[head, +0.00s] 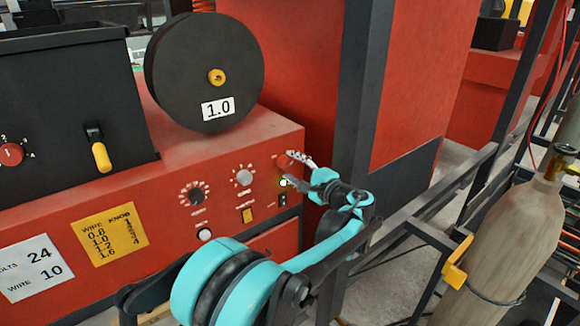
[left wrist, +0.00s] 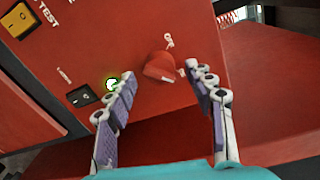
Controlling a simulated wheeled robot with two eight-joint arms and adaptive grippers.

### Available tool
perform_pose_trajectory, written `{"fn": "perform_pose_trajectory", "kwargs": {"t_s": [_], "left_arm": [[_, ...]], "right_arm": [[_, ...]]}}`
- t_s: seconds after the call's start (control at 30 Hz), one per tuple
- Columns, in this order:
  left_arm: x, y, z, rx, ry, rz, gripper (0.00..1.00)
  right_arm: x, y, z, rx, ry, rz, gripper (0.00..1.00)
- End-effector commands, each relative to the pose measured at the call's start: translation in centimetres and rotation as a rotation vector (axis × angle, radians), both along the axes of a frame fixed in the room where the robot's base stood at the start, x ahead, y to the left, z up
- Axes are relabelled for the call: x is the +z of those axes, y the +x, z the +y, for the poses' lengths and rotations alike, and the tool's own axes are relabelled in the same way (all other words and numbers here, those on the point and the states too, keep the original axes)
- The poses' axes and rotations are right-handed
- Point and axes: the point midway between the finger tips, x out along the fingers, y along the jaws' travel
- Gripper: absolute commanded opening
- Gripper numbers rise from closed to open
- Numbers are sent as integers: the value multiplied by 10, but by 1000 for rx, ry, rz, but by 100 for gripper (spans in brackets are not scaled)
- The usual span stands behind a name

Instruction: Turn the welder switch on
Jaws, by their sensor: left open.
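The red welder (head: 150,200) has a front panel with dials and switches. A red rotary switch knob (left wrist: 160,67) with small white marks around it is on the panel in the left wrist view. In the head view my gripper largely hides it. My left gripper (head: 292,168) is at the panel's right end; in the left wrist view its open fingers (left wrist: 160,78) stand on either side of the knob, with gaps showing. Whether a fingertip touches the panel I cannot tell. A black rocker switch (left wrist: 82,95) and a lit greenish lamp (left wrist: 112,84) are beside the left finger. My right gripper is out of view.
A black wire spool (head: 190,75) marked 1.0 and a black box (head: 65,90) with a yellow lever (head: 101,157) sit on the welder. Two dials are left of my gripper. A metal rail (head: 420,220) and a gas cylinder (head: 515,240) stand to the right.

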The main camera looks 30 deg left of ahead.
Motion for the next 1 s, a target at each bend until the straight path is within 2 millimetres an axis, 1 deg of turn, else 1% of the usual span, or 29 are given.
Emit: {"fn": "perform_pose_trajectory", "kwargs": {"t_s": [0.03,0.2,0.3,0.43,0.6,1.0], "left_arm": [[1,-4,-11,-4,0,0,54],[3,-18,-46,-5,0,1,54],[4,-26,-65,-4,0,1,54],[5,-34,-84,-3,0,0,54],[6,-39,-95,0,0,0,54],[6,-39,-96,0,0,0,54]], "right_arm": [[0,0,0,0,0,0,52],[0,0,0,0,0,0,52],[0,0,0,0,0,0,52],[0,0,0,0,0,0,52],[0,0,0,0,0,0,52],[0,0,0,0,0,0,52]]}}
